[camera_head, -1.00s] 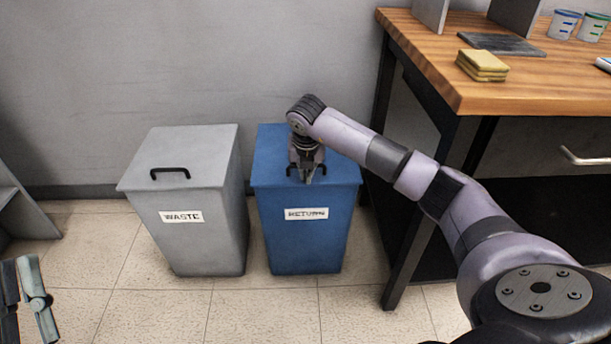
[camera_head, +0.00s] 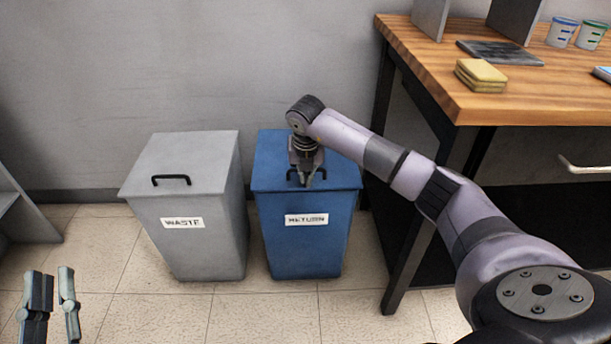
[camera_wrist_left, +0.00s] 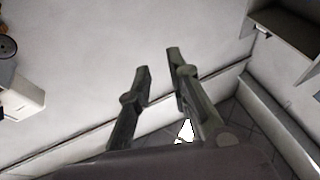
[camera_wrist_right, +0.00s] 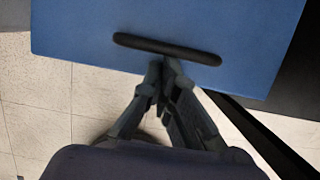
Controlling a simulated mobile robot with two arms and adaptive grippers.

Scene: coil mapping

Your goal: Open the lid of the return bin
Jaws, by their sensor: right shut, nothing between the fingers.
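The blue return bin (camera_head: 305,248) stands against the wall with its lid (camera_head: 270,165) down. A black handle lies across the lid's front part; it shows in the right wrist view (camera_wrist_right: 167,48). My right gripper (camera_head: 306,181) is over the lid at the handle, with its fingers shut and empty. In the right wrist view the fingertips (camera_wrist_right: 161,64) meet at the handle's near edge; I cannot tell whether they touch it. My left gripper (camera_head: 54,270) is open and empty at the lower left; it also shows in the left wrist view (camera_wrist_left: 160,60).
The grey waste bin (camera_head: 198,245) stands just left of the return bin, lid closed. A wooden-topped table (camera_head: 480,100) with yellow sponges (camera_head: 480,75), cups and a dark plate is at the right, its leg close to the return bin. The floor in front is clear.

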